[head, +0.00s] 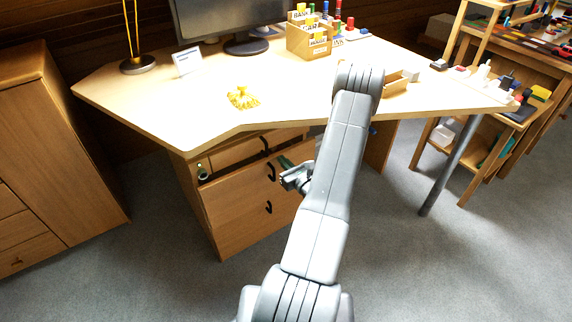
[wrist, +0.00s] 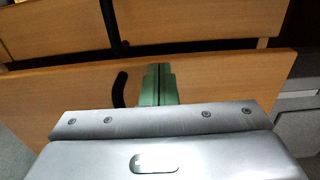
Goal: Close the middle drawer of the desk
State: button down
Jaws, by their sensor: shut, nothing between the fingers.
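The desk (head: 190,112) has a wooden drawer unit under its left half. The middle drawer (head: 235,190) stands out from the unit, with a dark gap behind its top edge. Its front also fills much of the wrist view (wrist: 60,100), with its black handle (wrist: 119,90) left of the fingers. My gripper (head: 284,162) is at the drawer's right part, just right of the handle. Its green fingers (wrist: 158,84) are shut together and empty, pointing at the drawer front. I cannot tell whether they touch it. My arm hides part of the unit's right side.
The top drawer (head: 238,149) sits above, further back than the middle one. A wooden cabinet (head: 55,150) stands at the left. A desk leg (head: 450,165) and a side shelf stand at the right. Grey carpet (head: 150,265) is free in front.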

aim_at(277, 153)
jog(key=b+x, duration=0.1)
jog(key=x, duration=0.3)
jog(key=shift+w+a, duration=0.25)
jog(key=shift+a, duration=0.05)
jog(key=shift+d+r, duration=0.1)
jog(key=shift+r, duration=0.05)
jog(key=shift+w, duration=0.1)
